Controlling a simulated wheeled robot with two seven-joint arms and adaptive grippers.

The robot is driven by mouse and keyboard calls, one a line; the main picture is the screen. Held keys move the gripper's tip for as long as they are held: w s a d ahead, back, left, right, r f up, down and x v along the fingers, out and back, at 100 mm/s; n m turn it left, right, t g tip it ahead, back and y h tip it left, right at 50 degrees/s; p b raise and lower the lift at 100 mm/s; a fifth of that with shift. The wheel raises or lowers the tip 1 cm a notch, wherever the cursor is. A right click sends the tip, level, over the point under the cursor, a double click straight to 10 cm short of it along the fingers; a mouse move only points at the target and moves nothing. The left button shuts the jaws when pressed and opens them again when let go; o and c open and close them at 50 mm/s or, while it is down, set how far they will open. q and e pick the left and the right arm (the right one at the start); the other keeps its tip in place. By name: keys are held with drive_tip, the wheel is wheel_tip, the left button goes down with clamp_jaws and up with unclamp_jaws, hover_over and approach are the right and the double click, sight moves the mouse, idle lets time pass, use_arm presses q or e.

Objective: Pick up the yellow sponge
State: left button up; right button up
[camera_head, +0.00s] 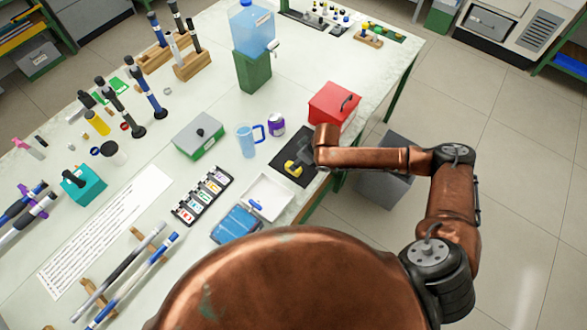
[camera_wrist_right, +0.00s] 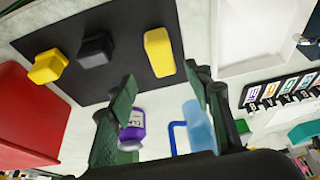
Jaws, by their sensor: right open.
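A plain yellow block, which looks like the yellow sponge (camera_wrist_right: 158,52), lies on a black mat (camera_wrist_right: 125,72) in the right wrist view. A second, chunkier yellow object (camera_wrist_right: 47,66) and a dark block (camera_wrist_right: 96,48) lie on the same mat. My left gripper is not in view.
A red box (camera_head: 334,104) stands beside the mat. A purple can (camera_head: 277,124) and a blue pitcher (camera_head: 248,139) stand left of it. A white tray (camera_head: 266,193) and a rack of coloured labels (camera_head: 202,195) lie nearby. The table's right edge is close.

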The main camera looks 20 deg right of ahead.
drive_tip(key=x, duration=0.7)
drive_tip(key=shift+s+f, duration=0.15)
drive_tip(key=shift+f, duration=0.1)
drive_tip(key=shift+c, duration=0.4)
drive_tip(key=c, duration=0.9)
